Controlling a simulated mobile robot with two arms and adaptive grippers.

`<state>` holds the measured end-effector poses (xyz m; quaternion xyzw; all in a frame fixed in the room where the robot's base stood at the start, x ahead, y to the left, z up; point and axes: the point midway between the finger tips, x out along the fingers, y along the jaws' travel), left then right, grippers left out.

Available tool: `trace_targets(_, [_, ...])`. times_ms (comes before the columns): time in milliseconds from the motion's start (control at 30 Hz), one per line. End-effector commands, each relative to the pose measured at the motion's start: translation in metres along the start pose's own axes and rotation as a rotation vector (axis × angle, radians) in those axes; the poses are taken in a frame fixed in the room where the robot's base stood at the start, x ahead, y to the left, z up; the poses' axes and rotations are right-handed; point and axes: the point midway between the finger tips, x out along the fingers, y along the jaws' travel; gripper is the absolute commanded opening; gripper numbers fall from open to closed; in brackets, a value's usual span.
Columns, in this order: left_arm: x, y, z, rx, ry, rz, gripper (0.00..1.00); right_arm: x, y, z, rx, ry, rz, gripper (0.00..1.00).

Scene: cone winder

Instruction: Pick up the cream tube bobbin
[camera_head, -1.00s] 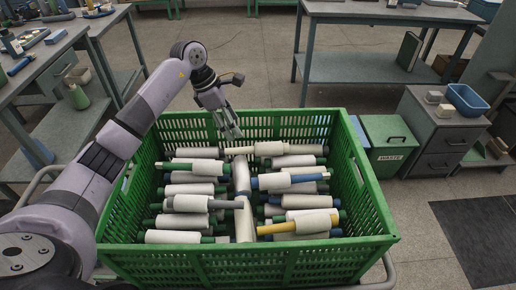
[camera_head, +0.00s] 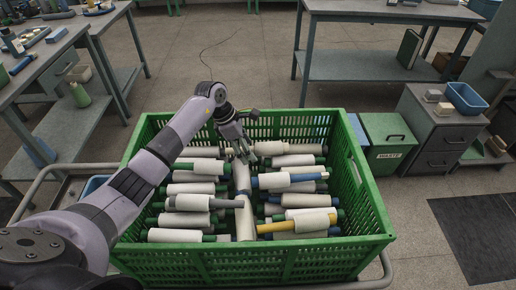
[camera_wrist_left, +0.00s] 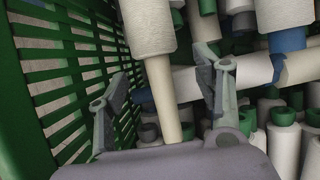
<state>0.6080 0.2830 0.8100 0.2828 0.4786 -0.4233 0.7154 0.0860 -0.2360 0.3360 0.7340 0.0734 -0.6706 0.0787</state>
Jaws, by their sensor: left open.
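The cream tube bobbin shows at the back of the crate in the head view, its white yarn (camera_head: 270,148) lying sideways on top of the pile. In the left wrist view its bare cream tube (camera_wrist_left: 165,100) runs down from the white yarn (camera_wrist_left: 148,27). My left gripper (camera_head: 241,153) is at the bobbin's left end, where the bare tube is mostly hidden in the head view. In the wrist view the open fingers (camera_wrist_left: 167,88) stand on both sides of the cream tube, with gaps visible. My right gripper is not in view.
The green crate (camera_head: 250,262) has slatted walls and holds several bobbins on green, blue, yellow and grey tubes. Its back wall is close to my left gripper. A waste bin (camera_head: 388,160) and a drawer cabinet (camera_head: 440,140) stand to the right. Open floor lies behind.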

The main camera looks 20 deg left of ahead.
Motion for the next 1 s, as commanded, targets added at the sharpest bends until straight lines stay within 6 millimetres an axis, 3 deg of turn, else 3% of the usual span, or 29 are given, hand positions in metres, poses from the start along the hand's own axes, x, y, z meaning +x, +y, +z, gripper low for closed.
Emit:
trace_targets(67, [-0.0003, 0.0001, 0.0000, 0.000, 0.000, 0.000, 0.60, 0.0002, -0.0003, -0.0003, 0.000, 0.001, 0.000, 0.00])
trace_targets(867, [-0.0009, 0.0003, 0.0002, 0.000, -0.001, 0.001, 0.07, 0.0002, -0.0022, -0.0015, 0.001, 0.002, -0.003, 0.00])
trace_targets(1000, [-0.0012, 0.0004, 0.0004, 0.000, -0.001, 0.001, 0.07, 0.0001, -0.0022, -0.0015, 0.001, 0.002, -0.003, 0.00])
